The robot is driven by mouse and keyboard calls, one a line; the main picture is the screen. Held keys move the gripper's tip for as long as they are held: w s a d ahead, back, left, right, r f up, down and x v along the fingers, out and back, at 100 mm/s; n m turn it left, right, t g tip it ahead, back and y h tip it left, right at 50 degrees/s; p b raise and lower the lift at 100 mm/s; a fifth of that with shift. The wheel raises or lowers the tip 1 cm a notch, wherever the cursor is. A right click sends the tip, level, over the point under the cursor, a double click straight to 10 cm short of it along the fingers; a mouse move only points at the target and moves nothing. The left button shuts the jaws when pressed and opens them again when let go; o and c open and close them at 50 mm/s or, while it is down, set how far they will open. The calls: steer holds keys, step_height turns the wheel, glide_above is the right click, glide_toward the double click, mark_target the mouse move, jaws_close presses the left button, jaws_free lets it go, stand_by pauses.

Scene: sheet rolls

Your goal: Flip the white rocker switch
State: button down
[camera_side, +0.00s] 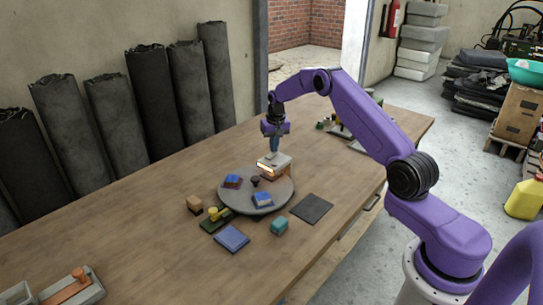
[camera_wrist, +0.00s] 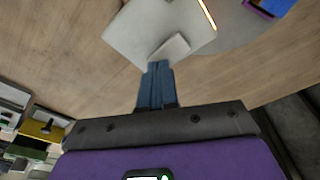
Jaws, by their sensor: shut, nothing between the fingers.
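The white rocker switch (camera_side: 281,159) is a pale box with a flat top and a glowing orange strip on its front side. It stands on the far right part of a round grey disc (camera_side: 242,199). In the wrist view its white top plate (camera_wrist: 135,30) fills the upper middle, with a small raised rocker (camera_wrist: 172,48) near the edge closest to me. My gripper (camera_side: 274,152) points down over the switch with its blue fingers together and empty. In the wrist view the fingertips (camera_wrist: 158,66) are right beside the rocker; I cannot tell whether they touch it.
The disc also carries a red-and-blue block (camera_side: 232,182), a dark knob (camera_side: 255,181) and a blue-topped block (camera_side: 263,199). Around it lie a wooden cube (camera_side: 194,203), a yellow piece (camera_side: 218,212), a blue tile (camera_side: 232,238), a teal cube (camera_side: 280,226) and a dark mat (camera_side: 311,208). The table's left is mostly clear.

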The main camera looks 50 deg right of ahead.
steer(key=shift+f, duration=0.3)
steer(key=shift+r, duration=3.5)
